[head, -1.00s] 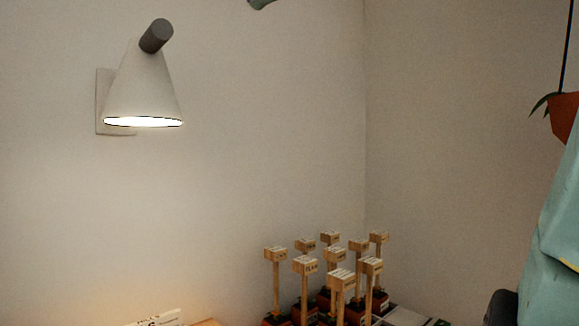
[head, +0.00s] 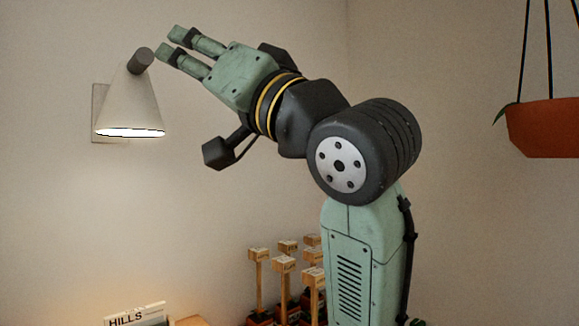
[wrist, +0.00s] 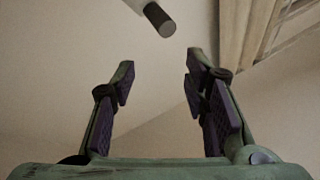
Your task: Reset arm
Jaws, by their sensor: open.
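My gripper (head: 182,51) is raised in the upper left of the head view, at the end of my bent green and black arm. Its fingers point left, towards the wall lamp, and in the picture they come close to the lamp's grey knob. The gripper is open and empty; in the wrist view its two fingers (wrist: 160,95) stand apart with bare wall between them. The white cone wall lamp (head: 130,105) is lit. Its grey knob (wrist: 160,20) shows beyond the fingertips in the wrist view. I cannot tell whether anything touches.
Several small pots with wooden labelled stakes (head: 284,265) stand low behind my arm, partly hidden by it. A box marked HILLS (head: 137,315) lies at the lower left. An orange hanging planter (head: 545,128) is at the right. The wall between is bare.

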